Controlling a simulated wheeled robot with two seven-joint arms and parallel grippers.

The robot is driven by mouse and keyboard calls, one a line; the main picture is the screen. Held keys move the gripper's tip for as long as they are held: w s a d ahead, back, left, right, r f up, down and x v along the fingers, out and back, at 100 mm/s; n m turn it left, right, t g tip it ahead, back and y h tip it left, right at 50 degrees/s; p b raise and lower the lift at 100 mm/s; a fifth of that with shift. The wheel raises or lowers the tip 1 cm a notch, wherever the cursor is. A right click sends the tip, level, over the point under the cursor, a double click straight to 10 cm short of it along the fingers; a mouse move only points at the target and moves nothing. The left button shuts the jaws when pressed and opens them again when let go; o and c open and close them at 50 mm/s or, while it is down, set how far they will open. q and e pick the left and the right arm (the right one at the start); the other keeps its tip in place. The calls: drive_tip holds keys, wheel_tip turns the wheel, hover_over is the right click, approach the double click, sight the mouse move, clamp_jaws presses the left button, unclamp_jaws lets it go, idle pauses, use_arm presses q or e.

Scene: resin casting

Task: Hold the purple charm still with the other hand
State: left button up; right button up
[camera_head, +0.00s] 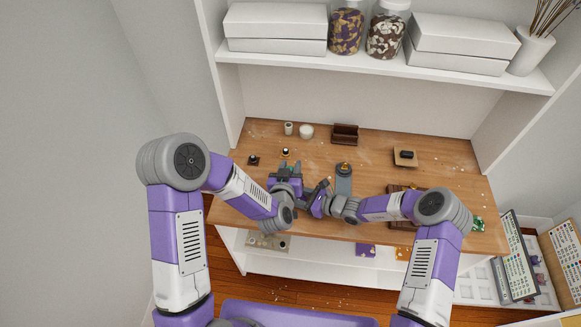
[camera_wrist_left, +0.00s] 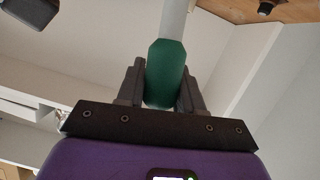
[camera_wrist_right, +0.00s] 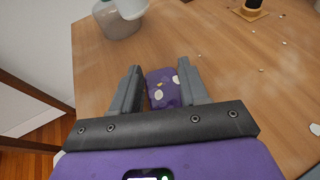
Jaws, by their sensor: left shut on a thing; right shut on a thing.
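The purple charm (camera_wrist_right: 163,90), a small block with white and gold flecks, sits between the fingers of my right gripper (camera_wrist_right: 158,84) in the right wrist view. That gripper is shut on it. My left gripper (camera_wrist_left: 162,75) is shut on a green handle (camera_wrist_left: 166,70) with a pale shaft, seen in the left wrist view. In the head view, my left gripper (camera_head: 288,172) and my right gripper (camera_head: 312,196) are close together above the left-middle of the workbench. The charm is too small or hidden to make out there.
A shelf (camera_head: 380,66) with boxes and jars overhangs the back. Pale flakes are scattered about.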

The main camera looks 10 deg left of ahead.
use_arm(q)
wheel_tip(320, 180, down, 6)
drive_tip(key=w+m+g+y, duration=0.1)
drive_tip(key=shift+w+d, duration=0.25)
drive_tip(key=shift+d, duration=0.1)
drive_tip(key=o, duration=0.5)
clamp_jaws()
